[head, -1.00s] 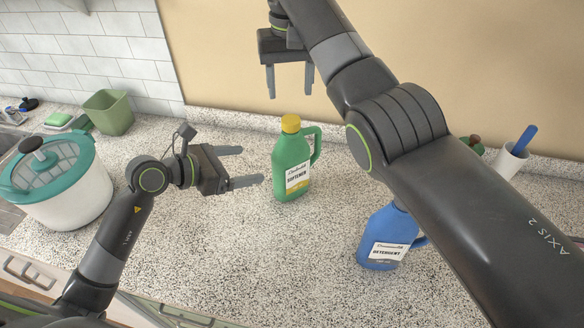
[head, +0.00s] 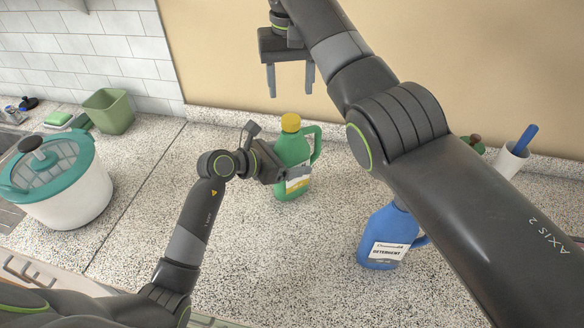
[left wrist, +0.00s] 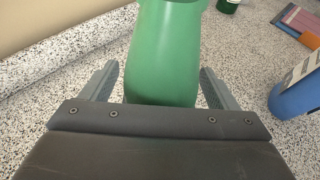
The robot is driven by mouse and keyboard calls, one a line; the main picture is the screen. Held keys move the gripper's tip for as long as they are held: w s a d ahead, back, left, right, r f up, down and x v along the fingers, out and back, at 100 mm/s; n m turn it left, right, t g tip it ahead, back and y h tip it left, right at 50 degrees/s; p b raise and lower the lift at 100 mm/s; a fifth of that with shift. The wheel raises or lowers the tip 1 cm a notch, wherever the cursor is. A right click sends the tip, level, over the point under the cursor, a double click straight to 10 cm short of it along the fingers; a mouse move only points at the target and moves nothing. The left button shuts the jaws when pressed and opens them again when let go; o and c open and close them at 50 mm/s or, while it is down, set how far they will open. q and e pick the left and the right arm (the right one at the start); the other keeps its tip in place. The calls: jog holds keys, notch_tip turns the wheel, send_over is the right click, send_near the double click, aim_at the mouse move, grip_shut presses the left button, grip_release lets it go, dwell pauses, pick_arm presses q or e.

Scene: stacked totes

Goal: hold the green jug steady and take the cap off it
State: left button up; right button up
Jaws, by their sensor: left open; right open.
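The green jug (head: 290,150) stands upright on the speckled counter, with its yellow cap (head: 290,122) on top and its handle to the right. My left gripper (head: 297,178) is at the jug's left side and hides part of its label. In the left wrist view, the jug's green body (left wrist: 166,55) stands between the two open fingers of my left gripper (left wrist: 158,85), with a gap visible beside the fingers. My right gripper (head: 289,80) is open and empty, pointing down, above and behind the jug in the picture.
A blue detergent jug (head: 385,236) stands to the right, partly behind my right arm. A white pot with a teal lid (head: 75,195) and a green bin (head: 108,111) are at the left. A white cup (head: 510,160) is at the right. The counter front is clear.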

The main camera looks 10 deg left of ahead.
aim_at(291, 118)
pick_arm(q)
jog(key=shift+c, duration=0.4)
jog(key=c, duration=1.5)
grip_shut()
pick_arm(e)
jog(key=m, duration=0.6)
jog(key=shift+m, duration=0.4)
jog(key=m, duration=1.3)
jog(key=shift+m, duration=0.3)
jog(key=m, duration=0.6)
jog(key=shift+m, duration=0.3)
jog(key=shift+f, duration=4)
